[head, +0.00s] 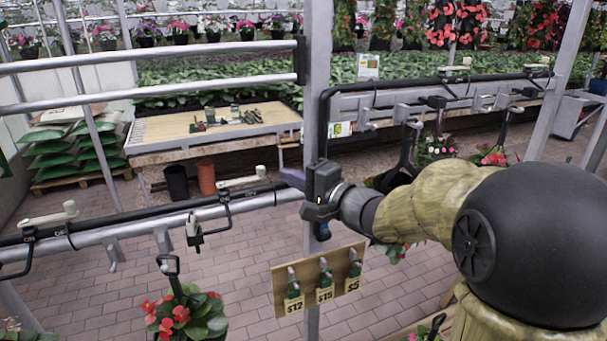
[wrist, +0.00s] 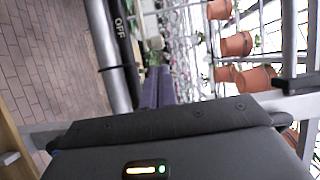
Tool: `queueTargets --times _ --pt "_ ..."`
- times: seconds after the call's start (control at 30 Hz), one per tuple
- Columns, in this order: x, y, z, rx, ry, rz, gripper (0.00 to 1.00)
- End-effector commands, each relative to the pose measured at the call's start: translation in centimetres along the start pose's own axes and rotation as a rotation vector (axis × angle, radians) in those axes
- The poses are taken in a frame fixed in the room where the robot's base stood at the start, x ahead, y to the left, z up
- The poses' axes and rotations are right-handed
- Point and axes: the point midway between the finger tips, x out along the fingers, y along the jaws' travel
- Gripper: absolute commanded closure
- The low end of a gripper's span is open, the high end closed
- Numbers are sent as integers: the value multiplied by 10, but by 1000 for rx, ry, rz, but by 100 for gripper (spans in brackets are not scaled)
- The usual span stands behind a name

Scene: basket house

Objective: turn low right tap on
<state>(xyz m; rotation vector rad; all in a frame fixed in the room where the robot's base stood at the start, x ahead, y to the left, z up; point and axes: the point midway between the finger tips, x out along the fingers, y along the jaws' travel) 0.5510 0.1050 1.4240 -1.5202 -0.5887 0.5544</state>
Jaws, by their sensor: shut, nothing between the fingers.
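The low right tap (head: 240,181) is a cream lever on the lower black pipe left of the post in the head view. Its handle lies roughly along the pipe. My gripper (head: 284,173) reaches past the post from the right, with its purple fingers pointing left toward the handle's right end. A small gap shows between them in the head view. In the wrist view, my gripper (wrist: 157,78) shows its purple fingers closed together and empty. The tap's cream end (wrist: 155,43) appears just beyond them, partly hidden. An OFF label (wrist: 120,27) is on the black pipe beside it.
A grey upright post (head: 318,80) stands beside my gripper. Another cream tap (head: 50,217) is further left on the lower pipe. A price board (head: 318,281) hangs below my gripper. A red-flowered hanging plant (head: 182,317) is below the pipe. Open brick floor (head: 235,270) lies beyond.

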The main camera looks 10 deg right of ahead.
Motion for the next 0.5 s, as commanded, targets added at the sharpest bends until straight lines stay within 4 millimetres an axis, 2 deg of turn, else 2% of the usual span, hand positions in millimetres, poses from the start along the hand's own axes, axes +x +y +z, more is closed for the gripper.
queueTargets --times 0.2,0.33,0.5 --pt "35 -4 0 2 -2 0 100" --pt "46 -2 0 1 -2 0 100" --pt "50 0 0 0 -1 0 100"
